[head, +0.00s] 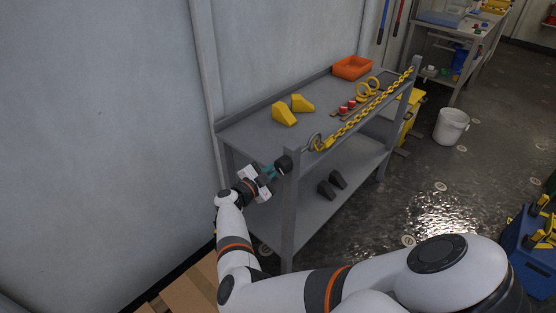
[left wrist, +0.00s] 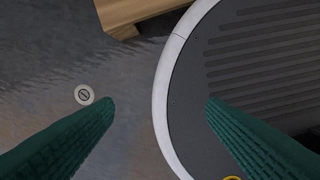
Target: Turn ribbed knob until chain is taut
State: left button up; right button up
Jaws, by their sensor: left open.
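The dark ribbed knob (head: 284,164) sits at the near corner post of the grey workbench in the head view. The yellow chain (head: 367,111) runs from a metal eye near that post along the bench's right side to the far post. It looks nearly straight; I cannot tell whether it sags. My right gripper (head: 270,173), with teal fingers, is at the knob's left, pointing at it. I cannot tell whether the fingers touch or grip it. My left gripper (left wrist: 160,105) shows only in the left wrist view, its two green fingers wide apart with nothing between them.
Yellow wedges (head: 292,109), red-topped pieces (head: 347,108), yellow rings (head: 368,88) and an orange bin (head: 352,67) are on the bench top. Dark blocks (head: 332,183) lie on its lower shelf. A white bucket (head: 451,126) stands on the floor at right. The wall is close behind the bench.

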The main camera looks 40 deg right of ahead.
aim_at(279, 168)
jog(key=o, duration=0.8)
jog(key=shift+s+d+r+n+g+h+p, duration=0.15)
jog(key=shift+s+r+n+g, duration=0.1)
jog(key=shift+s+r+g, duration=0.25)
jog(key=shift+s+d+r+n+g+h+p, duration=0.1)
jog(key=shift+s+r+n+g+h+p, duration=0.15)
jog(key=shift+s, duration=0.35)
jog(key=shift+s+a+r+n, duration=0.3)
jog(key=shift+s+a+r, duration=0.1)
jog(key=shift+s+r, duration=0.15)
jog(key=shift+s+a+r+n, duration=0.35)
jog(key=shift+s+r, duration=0.1)
jog(key=shift+s, duration=0.1)
jog(key=shift+r+n+p, duration=0.1)
jog(key=shift+n+p, duration=0.35)
jog(key=n, duration=0.1)
jog(key=w+d+f+n, duration=0.1)
jog(key=shift+w+f+n+p, duration=0.2)
jog(key=shift+n+p, duration=0.1)
jog(key=shift+p, duration=0.1)
jog(key=shift+s+a+r, duration=0.1)
jog(key=shift+s+r, duration=0.05)
jog(key=shift+w+f+b, duration=0.25)
jog(key=shift+w+b, duration=0.1)
jog(key=shift+b, duration=0.15)
pick_arm(q)
notch_tip(279, 168, up, 3)
jog(key=shift+a+f, duration=0.15)
